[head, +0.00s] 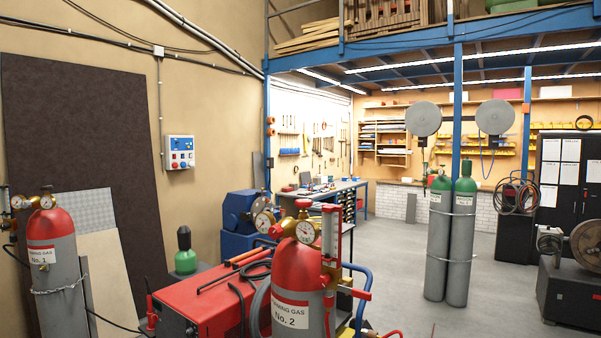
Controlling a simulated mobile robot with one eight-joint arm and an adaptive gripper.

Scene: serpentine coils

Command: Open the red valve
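A red-topped gas cylinder marked No. 2 (292,282) stands upright in the near centre. A small red valve knob (304,203) sits on its top, above brass fittings and two round gauges (306,232). Whether this valve is open or closed cannot be told. A second red-topped cylinder marked No. 1 (50,262) stands at the left, held by a chain, with brass fittings (46,190) and a gauge on top. My gripper is not in view.
A red welding machine (205,300) with black hoses stands just left of cylinder No. 2. Two green-topped cylinders (464,235) stand at the right. The grey floor (400,282) between the cylinders is clear.

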